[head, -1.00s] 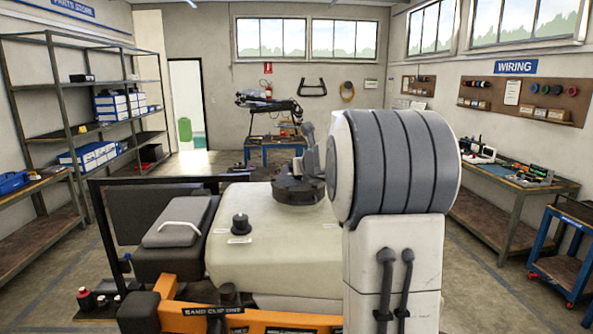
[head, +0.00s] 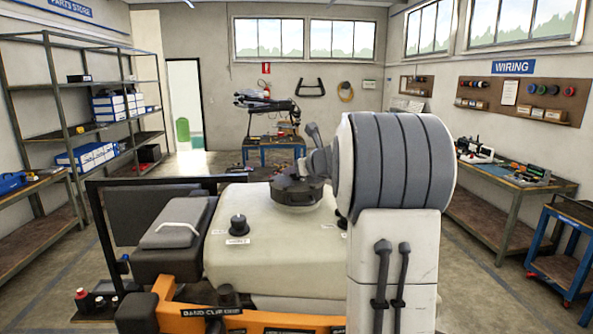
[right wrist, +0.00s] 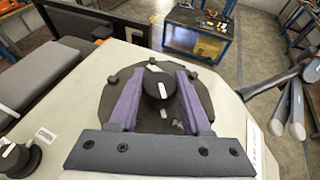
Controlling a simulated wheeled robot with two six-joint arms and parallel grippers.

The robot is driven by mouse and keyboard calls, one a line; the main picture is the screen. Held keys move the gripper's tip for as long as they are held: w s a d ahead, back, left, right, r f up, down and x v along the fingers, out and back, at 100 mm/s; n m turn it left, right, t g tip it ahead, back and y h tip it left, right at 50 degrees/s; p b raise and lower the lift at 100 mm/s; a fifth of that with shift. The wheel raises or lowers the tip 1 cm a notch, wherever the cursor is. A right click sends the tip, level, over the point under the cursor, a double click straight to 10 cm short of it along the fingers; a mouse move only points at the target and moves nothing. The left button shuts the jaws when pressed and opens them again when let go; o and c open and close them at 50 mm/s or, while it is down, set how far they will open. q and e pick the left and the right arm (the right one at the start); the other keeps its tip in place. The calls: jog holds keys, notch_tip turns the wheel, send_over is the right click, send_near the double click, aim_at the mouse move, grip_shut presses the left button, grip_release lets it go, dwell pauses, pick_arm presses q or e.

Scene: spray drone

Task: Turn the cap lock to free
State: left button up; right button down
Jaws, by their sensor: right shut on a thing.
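The round dark cap (head: 298,192) sits on top of the pale tank (head: 275,240) in the head view. The right wrist view shows the cap (right wrist: 205,97) from above, with a black lock knob (right wrist: 154,92) at its middle and a pale mark on the knob. My right gripper (right wrist: 160,84) has its two purple fingers on either side of this knob and is shut on it. In the head view my right wrist hangs over the cap's right side, and the fingers cannot be made out there. My left gripper is not in view.
A second black knob (head: 239,222) stands on the tank's left part. A grey box with a handle (head: 176,228) and a dark frame (head: 165,180) lie left of the tank. An orange bar (head: 245,321) runs along the front. Shelves and benches stand farther off.

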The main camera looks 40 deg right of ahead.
jog(key=n+y, duration=0.2)
jog(key=shift+y+p, duration=0.3)
jog(key=shift+p, duration=0.1)
jog(key=shift+n+y+p, duration=0.6)
jog(key=shift+n+y, duration=0.6)
jog(key=shift+y, duration=0.1)
jog(key=shift+c, duration=1.8)
grip_release()
